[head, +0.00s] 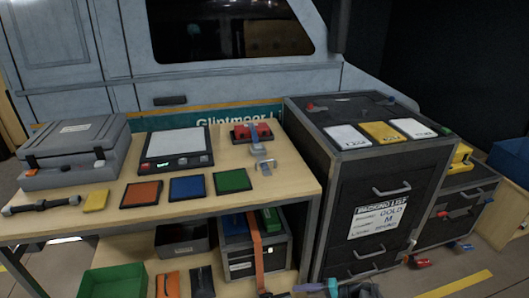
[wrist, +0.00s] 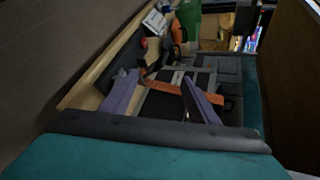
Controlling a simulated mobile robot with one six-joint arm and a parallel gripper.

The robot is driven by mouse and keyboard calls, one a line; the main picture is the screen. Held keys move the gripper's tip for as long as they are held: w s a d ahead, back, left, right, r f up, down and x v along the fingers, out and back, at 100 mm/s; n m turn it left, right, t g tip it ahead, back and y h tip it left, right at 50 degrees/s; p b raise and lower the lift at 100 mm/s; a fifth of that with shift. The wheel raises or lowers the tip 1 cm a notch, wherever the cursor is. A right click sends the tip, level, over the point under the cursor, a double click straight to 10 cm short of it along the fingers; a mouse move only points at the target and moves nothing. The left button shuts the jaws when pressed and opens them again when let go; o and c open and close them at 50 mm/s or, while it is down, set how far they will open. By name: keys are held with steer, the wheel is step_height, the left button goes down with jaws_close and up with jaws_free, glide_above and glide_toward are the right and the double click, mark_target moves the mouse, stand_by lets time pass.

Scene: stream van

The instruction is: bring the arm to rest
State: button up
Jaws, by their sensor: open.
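My gripper (wrist: 160,82) shows in the wrist view as two purple fingers, spread apart. I see nothing held between them. An orange strap (wrist: 186,92) crosses the view behind the fingers; I cannot tell how far it is from them. In the head view, purple and teal parts of my arm show at the bottom edge, right of the lower shelf and low in front of the dark cabinet. The rest of my arm is out of that view.
The wooden table (head: 105,220) carries a grey case (head: 72,150), a scale (head: 172,148) and orange, blue and green pads. The orange strap (head: 257,250) hangs over a crate below. A dark drawer cabinet (head: 335,190) stands right. Open floor (head: 425,285) shows at lower right.

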steer(key=s+a+r+n+g+h+p, duration=0.25)
steer(key=s+a+g+p, duration=0.2)
steer(key=s, duration=0.55)
steer(key=s+a+r+n+g+h+p, duration=0.2)
steer(key=s+a+g+h+p, duration=0.15)
steer(key=s+a, duration=0.4)
steer(key=s+d+h+p, duration=0.2)
steer(key=s+d+h, duration=0.5)
steer(key=s+d, duration=0.4)
steer(key=d+r, duration=0.1)
steer(key=d, duration=0.1)
steer(key=shift+d, duration=0.35)
steer(key=shift+n, duration=0.25)
